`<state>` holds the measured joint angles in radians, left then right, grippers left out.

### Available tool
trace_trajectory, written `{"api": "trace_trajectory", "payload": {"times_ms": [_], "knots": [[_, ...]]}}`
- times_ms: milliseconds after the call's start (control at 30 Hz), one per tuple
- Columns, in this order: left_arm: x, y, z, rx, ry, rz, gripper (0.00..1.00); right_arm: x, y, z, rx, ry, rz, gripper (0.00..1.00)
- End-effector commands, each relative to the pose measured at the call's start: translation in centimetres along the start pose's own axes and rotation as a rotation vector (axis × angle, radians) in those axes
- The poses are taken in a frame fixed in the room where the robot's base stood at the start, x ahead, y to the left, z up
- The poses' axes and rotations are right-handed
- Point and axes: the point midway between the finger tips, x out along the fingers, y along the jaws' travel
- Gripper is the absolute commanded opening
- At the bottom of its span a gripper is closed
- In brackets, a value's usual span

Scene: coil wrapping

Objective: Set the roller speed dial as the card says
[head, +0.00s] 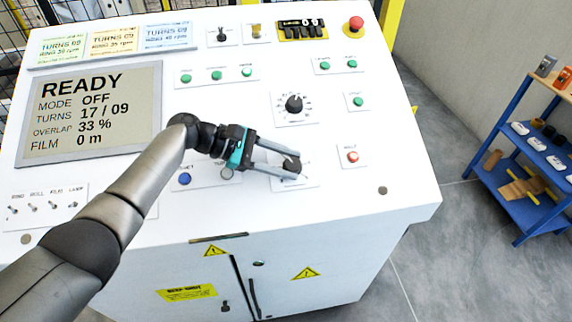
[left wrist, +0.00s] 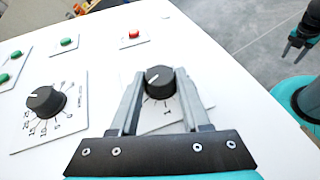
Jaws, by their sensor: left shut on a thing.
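My left gripper (head: 288,166) is shut on a black dial knob on the sloped white panel, the lower of two dials. In the left wrist view the knob (left wrist: 160,80) sits between the two fingers (left wrist: 158,95), its white mark partly visible. Its scale is mostly hidden, so I cannot read its label or setting. The other dial (head: 294,103) stands free above it; it also shows in the left wrist view (left wrist: 44,102) with a numbered scale. Three cards, green (head: 60,46), yellow (head: 114,40) and blue (head: 168,35), lie at the panel's top left; their small lines are blurred.
Several green buttons, a red button (head: 351,155) and a red mushroom button (head: 355,23) surround the dials. My right gripper (left wrist: 294,48) hangs beyond the panel's edge.

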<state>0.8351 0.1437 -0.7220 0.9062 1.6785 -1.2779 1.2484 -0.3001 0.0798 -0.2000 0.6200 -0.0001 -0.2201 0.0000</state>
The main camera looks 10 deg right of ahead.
Motion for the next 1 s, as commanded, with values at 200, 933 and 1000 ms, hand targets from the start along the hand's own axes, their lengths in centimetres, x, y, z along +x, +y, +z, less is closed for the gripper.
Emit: {"api": "trace_trajectory", "payload": {"times_ms": [200,933,1000], "knots": [[0.1,-0.1,0.1,0.001,-0.003,-0.004,0.0,0.0,0.0,0.0,0.0,0.0,0.0,0.5],[-0.5,0.0,0.0,0.001,-0.001,-0.002,0.76,0.0,0.0,0.0,0.0,0.0,0.0,0.5],[-1.2,0.0,0.0,0.0,0.0,-0.001,0.76,-0.1,0.0,0.0,0.0,0.0,0.0,0.5]]}}
